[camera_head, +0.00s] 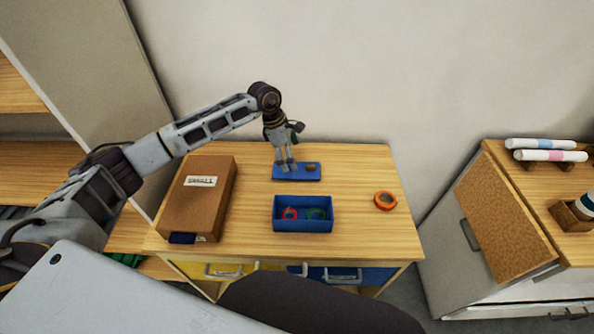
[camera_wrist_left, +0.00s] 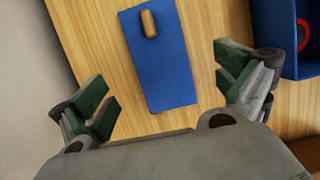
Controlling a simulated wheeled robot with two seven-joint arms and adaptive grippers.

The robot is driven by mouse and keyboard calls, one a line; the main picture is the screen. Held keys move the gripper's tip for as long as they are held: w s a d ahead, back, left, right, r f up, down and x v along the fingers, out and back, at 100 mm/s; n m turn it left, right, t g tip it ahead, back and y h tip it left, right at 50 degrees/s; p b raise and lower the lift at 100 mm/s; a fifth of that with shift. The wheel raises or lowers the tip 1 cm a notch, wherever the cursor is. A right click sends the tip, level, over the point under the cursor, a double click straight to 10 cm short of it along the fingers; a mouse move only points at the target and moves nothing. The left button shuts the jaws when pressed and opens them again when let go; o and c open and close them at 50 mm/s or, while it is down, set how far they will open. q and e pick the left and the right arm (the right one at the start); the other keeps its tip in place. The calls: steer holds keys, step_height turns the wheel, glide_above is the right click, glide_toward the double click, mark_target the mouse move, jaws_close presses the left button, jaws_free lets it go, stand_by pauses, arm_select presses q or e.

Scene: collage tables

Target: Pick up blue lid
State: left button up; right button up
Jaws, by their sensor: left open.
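The blue lid (camera_head: 306,173) is a flat blue rectangle with a small wooden knob (camera_head: 311,168), lying on the wooden table near its back edge. It also shows in the left wrist view (camera_wrist_left: 160,75), with the knob (camera_wrist_left: 149,24) at its far end. My left gripper (camera_head: 287,167) points down at the left part of the lid in the head view. In the wrist view its green-padded fingers (camera_wrist_left: 168,98) are spread wide, with the lid's near end between them in the picture and nothing held. The exact height above the lid cannot be told. My right gripper is not in view.
An open blue box (camera_head: 303,226) holding a red ring and a green ring stands just in front of the lid. An orange tape roll (camera_head: 385,201) lies to the right. A brown labelled box (camera_head: 198,200) stands left.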

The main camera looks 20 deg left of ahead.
arm_select(q)
steer(key=shift+d+f, duration=0.1)
steer(key=shift+f, duration=0.35)
steer(key=shift+d+f, duration=0.1)
steer(key=shift+f, duration=0.25)
steer(key=p+x, duration=0.1)
steer(key=x, duration=0.2)
steer(key=shift+f, duration=0.3)
steer(key=shift+w+f, duration=0.15)
steer(key=shift+f, duration=0.25)
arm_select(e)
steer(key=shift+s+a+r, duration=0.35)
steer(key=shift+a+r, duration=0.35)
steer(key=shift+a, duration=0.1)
